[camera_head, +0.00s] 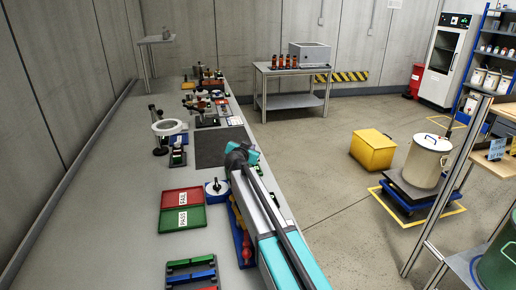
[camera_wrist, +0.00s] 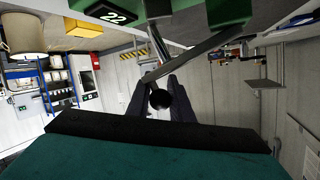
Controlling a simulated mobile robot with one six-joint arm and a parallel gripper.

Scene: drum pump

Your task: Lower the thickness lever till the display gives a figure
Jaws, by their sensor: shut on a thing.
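In the wrist view, which looks upside down, my gripper (camera_wrist: 159,90) is shut on a round black knob (camera_wrist: 160,99). The knob sits between the two dark fingers. A grey metal lever (camera_wrist: 192,54) runs from the knob toward a green device body (camera_wrist: 215,14) at the top edge. A dark display (camera_wrist: 112,17) with the white figure "22" shows at the upper left of this view, in a green housing. In the head view my arm ends over the bench's right edge, and I cannot make out the fingers or the lever there.
Open floor lies between.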

